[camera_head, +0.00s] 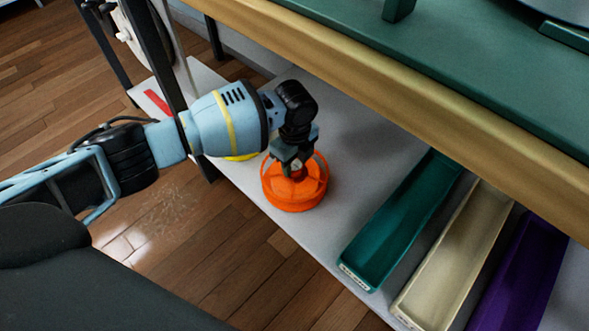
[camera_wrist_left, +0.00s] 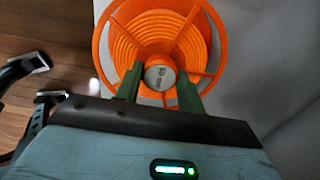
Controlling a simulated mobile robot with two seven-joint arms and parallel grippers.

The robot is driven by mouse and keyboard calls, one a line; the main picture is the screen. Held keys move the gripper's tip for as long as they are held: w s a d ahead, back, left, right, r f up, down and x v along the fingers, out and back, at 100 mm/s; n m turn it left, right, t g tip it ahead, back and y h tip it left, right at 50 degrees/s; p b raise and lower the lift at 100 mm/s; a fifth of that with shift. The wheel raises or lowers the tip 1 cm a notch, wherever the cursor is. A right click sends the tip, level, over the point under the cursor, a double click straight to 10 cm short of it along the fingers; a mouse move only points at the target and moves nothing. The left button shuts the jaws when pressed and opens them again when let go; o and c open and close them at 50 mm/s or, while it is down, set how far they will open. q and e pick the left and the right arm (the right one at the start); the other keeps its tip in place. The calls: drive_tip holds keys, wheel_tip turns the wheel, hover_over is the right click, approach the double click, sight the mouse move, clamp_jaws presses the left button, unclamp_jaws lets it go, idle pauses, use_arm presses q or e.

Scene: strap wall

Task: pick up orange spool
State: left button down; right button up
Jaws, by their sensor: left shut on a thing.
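The orange spool (camera_head: 294,190) sits on the light grey lower shelf, near the shelf's front edge. My left gripper (camera_head: 293,168) reaches down onto the spool from above and is shut on its central hub. In the left wrist view, the orange spool (camera_wrist_left: 188,32) shows spokes and a ringed face. The two green fingers of my left gripper (camera_wrist_left: 160,90) stand on either side of the pale round hub there. I cannot tell whether the spool is lifted off the shelf.
A teal bin (camera_head: 400,222), a cream bin (camera_head: 455,255) and a purple bin (camera_head: 518,275) lie side by side on the shelf at right. The wood-edged green worktop (camera_head: 450,50) overhangs the shelf. A yellow thing (camera_head: 241,157) is partly hidden behind my left arm. A red strip (camera_head: 158,102) lies at left.

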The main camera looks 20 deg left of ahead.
use_arm(q)
drive_tip(key=shift+r, duration=0.2)
use_arm(e)
drive_tip(key=shift+w+r, duration=0.1)
